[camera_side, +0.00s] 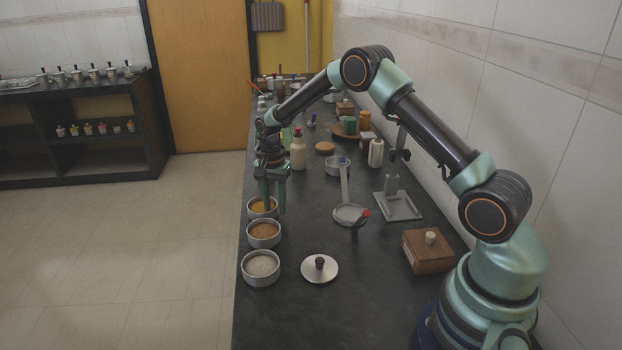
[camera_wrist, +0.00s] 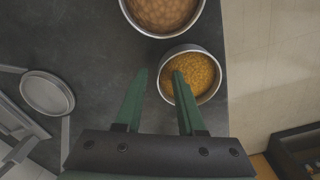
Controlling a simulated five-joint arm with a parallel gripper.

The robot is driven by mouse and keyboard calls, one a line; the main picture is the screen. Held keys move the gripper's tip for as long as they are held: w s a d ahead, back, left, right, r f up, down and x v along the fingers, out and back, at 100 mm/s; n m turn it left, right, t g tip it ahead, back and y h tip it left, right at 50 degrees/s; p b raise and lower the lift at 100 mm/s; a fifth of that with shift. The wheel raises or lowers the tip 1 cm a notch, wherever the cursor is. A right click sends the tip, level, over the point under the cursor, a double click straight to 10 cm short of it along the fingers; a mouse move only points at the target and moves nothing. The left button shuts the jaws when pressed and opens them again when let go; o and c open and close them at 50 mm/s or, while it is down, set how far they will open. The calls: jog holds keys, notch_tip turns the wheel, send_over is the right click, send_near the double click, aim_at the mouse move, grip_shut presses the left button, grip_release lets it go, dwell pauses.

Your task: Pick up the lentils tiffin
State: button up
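Three round steel tins stand in a row along the left edge of the dark counter in the side view. The farthest holds yellow grains (camera_side: 259,206), the middle one orange-brown pieces (camera_side: 264,231), the nearest white grains (camera_side: 261,266). Labels are not visible; the yellow one looks like lentils. My gripper (camera_side: 274,208) points down at the yellow tin and is open and empty. In the wrist view, its fingers (camera_wrist: 159,74) straddle the rim of the yellow tin (camera_wrist: 205,72): one over the contents, one outside. I cannot tell whether they touch it.
A round lid with a dark knob (camera_side: 319,268) lies right of the tins. A grey stand (camera_side: 397,206), a shallow pan (camera_side: 349,214) and a wooden box (camera_side: 428,251) are farther right. Bottles and jars crowd the back. The counter's left edge is close to the tins.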

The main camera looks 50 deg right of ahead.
jog(key=shift+f, duration=0.2)
grip_shut()
dwell(1.3)
